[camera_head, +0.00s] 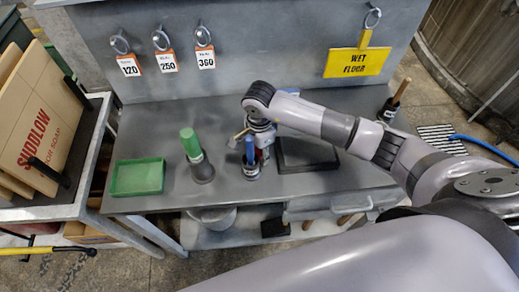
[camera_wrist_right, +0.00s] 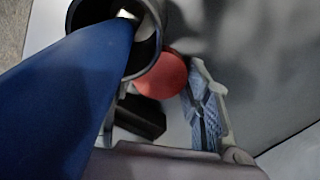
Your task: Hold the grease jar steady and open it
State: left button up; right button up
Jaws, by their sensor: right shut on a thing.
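My right gripper (camera_head: 258,132) reaches down over the middle of the grey bench. In the right wrist view one finger with a blue-grey pad (camera_wrist_right: 205,108) lies against a round red thing (camera_wrist_right: 162,74), which looks like the grease jar or its lid. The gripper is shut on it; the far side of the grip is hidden. In the head view only a little red shows beside the blue-handled tool, so I cannot tell whether the jar is open. My left gripper is not in view.
A blue-handled tool (camera_head: 250,150) in a dark holder stands close beside the gripper; its handle (camera_wrist_right: 70,85) fills the wrist view's left. A green-handled tool (camera_head: 192,146) and a green tray (camera_head: 138,177) are to the left. A black pad (camera_head: 305,154) lies to the right.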

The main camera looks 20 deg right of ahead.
aim_at(259, 153)
jog(key=shift+f, duration=0.2)
jog(key=o, duration=1.3)
jog(key=shift+r, duration=0.4)
notch_tip(259, 153, up, 12)
jog(key=b, duration=0.3)
jog(key=shift+f+b, duration=0.2)
jog(key=shift+b, duration=0.1)
